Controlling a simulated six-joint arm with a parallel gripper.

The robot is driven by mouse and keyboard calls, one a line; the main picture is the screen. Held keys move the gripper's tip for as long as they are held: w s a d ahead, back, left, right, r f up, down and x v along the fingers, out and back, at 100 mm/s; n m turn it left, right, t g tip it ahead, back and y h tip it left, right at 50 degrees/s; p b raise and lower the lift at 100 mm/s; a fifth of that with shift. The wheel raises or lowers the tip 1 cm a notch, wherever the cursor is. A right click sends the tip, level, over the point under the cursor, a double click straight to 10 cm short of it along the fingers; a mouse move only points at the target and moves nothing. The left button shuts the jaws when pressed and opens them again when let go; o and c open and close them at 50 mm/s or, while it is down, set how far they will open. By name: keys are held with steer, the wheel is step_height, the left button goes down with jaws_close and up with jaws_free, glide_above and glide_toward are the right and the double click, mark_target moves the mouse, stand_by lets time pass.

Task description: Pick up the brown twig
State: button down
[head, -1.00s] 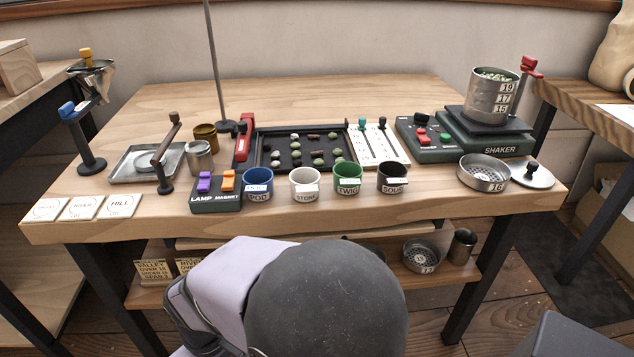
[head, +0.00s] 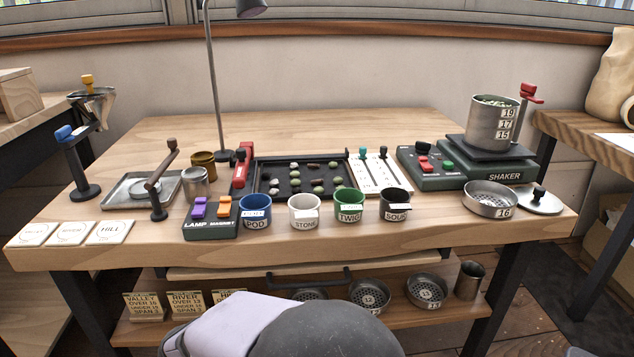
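The black sorting tray (head: 350,176) lies at the middle of the table, with several small green, pale and brown pieces in it. A small brown elongated piece (head: 313,166) near the tray's back row looks like the brown twig, but it is too small to be sure. The green cup (head: 349,208) labelled TWIG stands in front of the tray. Only part of my arm shows at the bottom of the head view. My gripper is out of view, so its state and hold are hidden.
Blue POD (head: 257,211), white STONE (head: 304,213) and black SOUR (head: 396,206) cups stand along the front. The lamp and magnet switch box (head: 210,219) is left of them; the shaker (head: 490,175) stands right. A lamp pole (head: 215,80) rises behind. The table's back middle is clear.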

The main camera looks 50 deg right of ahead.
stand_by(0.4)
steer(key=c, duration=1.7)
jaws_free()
